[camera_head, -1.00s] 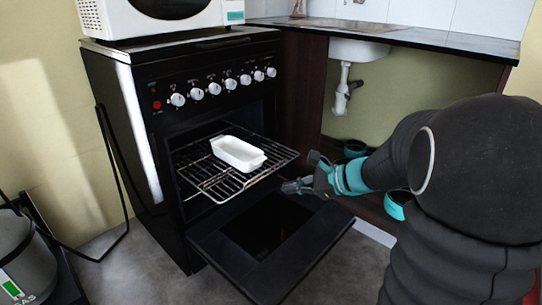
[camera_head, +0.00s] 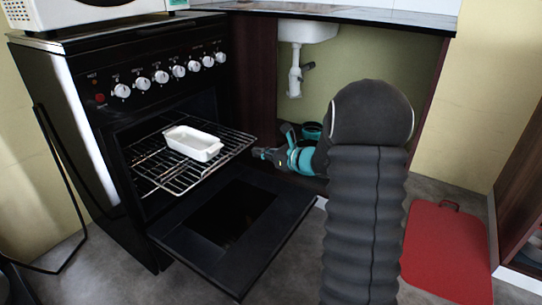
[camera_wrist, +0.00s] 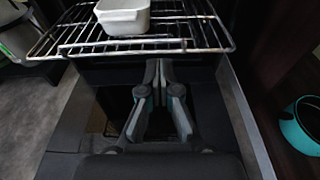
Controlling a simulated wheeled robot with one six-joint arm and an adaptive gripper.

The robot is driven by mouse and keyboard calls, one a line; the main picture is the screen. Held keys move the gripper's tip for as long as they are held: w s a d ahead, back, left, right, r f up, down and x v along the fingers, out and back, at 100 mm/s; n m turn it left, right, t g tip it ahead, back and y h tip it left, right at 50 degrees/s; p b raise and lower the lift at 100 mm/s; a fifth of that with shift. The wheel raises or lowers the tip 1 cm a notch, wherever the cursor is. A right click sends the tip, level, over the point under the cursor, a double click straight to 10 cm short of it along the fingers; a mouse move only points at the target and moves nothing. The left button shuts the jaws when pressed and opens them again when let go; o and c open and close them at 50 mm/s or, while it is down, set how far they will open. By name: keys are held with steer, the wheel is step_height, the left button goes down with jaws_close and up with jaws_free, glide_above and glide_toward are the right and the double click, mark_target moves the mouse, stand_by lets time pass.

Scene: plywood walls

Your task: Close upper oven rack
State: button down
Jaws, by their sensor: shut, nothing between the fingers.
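The upper oven rack (camera_head: 181,183) is a wire shelf pulled partly out of the black oven (camera_head: 160,106). A white rectangular dish (camera_head: 193,143) sits on it. The oven door (camera_head: 228,222) is folded down open below the rack. My gripper (camera_head: 258,153) is shut and empty, just right of the rack's front corner in the head view. In the wrist view my gripper (camera_wrist: 158,66) points at the front edge of the rack (camera_wrist: 130,45), close below its front bar, with the dish (camera_wrist: 123,16) beyond. I cannot tell whether the fingertips touch the rack.
A cabinet with a white sink (camera_head: 308,31) and drain pipe stands right of the oven. A teal-rimmed pot (camera_head: 312,131) is under it and shows in the wrist view (camera_wrist: 300,125). A red board (camera_head: 447,252) lies on the floor at right.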

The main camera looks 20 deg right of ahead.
mark_target(238, 148)
steer(key=x, duration=0.6)
steer(key=shift+w+a, duration=0.1)
steer(key=shift+w, duration=0.15)
